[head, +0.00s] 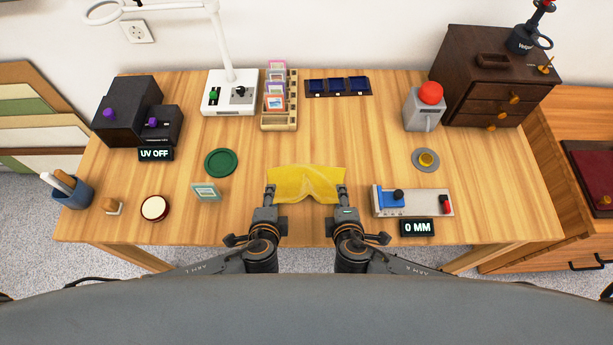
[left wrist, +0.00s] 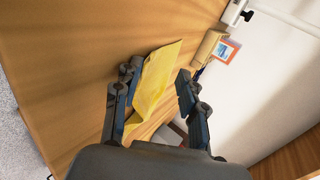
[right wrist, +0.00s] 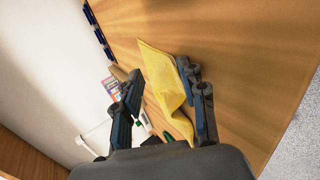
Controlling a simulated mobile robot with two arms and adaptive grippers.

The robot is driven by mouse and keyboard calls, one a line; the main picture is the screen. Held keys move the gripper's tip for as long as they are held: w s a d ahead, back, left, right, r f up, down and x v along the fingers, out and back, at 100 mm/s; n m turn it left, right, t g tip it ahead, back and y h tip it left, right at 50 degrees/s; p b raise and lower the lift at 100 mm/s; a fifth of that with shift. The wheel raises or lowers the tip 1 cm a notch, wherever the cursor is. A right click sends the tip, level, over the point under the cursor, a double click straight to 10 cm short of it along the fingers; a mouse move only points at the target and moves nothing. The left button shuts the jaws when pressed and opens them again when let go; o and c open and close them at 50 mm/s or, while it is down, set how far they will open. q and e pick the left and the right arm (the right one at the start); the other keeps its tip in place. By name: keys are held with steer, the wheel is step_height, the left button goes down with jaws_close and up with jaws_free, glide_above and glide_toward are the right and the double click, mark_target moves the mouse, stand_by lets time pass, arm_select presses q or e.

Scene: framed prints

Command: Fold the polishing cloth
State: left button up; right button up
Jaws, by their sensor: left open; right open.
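I cannot tell whether the fingers touch the cloth.
A blue-and-grey device (head: 420,202) with a "0 MM" display (head: 417,228) stands right of my right gripper. A small card stand (head: 206,192) and a green disc (head: 221,162) lie to the left. A card rack (head: 279,120) stands behind. The table between cloth and rack is clear.

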arm_select(q)
steer(key=shift+s+r, duration=0.1)
steer(key=shift+r, duration=0.25)
arm_select(e)
steer(key=shift+s+r, duration=0.2)
steer(key=shift+r, duration=0.15)
arm_select(q)
steer(key=s+r, duration=0.5)
steer(key=r, duration=0.3)
steer(key=shift+s+r, duration=0.15)
steer(key=shift+s, duration=0.25)
arm_select(e)
steer(key=s+r, duration=0.5)
steer(key=r, duration=0.3)
steer(key=shift+s+r, duration=0.15)
steer(key=shift+s, duration=0.2)
